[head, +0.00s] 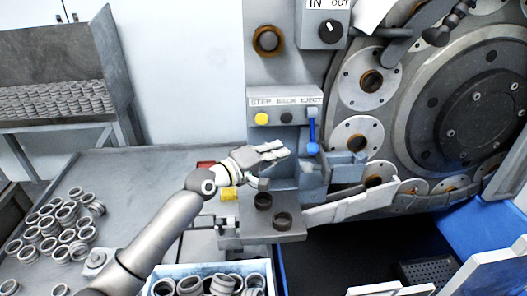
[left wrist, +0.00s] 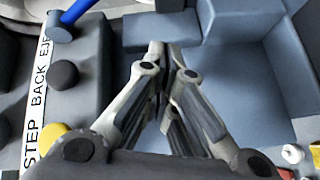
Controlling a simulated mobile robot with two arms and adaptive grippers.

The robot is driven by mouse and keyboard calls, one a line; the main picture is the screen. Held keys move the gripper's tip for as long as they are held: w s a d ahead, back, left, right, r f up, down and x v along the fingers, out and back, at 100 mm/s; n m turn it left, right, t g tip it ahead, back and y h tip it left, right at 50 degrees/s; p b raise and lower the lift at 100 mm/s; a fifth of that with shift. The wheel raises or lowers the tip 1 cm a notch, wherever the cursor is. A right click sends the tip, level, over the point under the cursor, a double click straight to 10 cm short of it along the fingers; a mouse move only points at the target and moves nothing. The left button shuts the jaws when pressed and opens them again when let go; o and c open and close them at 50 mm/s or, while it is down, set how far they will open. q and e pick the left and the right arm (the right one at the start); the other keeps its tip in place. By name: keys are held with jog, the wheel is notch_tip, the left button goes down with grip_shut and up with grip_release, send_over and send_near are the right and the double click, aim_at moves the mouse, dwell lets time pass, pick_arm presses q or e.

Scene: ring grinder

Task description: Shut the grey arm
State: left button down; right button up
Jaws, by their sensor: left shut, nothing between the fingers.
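A long light-grey arm (head: 352,207) slants up to the right below the grinder's wheel, starting near the small ledge. Another dark-grey arm (head: 420,28) crosses the wheel's upper part. I cannot tell from the frames which one is the task's grey arm. My left gripper (head: 284,150) is in front of the machine, just below the button panel and left of the blue-grey block (head: 346,168). In the left wrist view its fingers (left wrist: 157,52) are closed together with nothing between them, beside blue-grey machine surfaces. My right gripper is not in view.
The panel holds a yellow button (head: 261,118), a black button and a blue lever (head: 312,140). Two dark rings sit on the ledge (head: 262,232). Loose rings (head: 62,222) lie on the left table, and a box of rings (head: 210,268) stands at the front.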

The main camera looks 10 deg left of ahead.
pick_arm(q)
jog(key=s+d, duration=0.1)
jog(key=s+d+f+p, duration=0.1)
jog(key=shift+d, duration=0.4)
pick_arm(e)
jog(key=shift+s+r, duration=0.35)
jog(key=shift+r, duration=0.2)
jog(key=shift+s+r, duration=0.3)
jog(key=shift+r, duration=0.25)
pick_arm(q)
jog(key=shift+s+d+f, duration=0.1)
jog(key=shift+d, duration=0.05)
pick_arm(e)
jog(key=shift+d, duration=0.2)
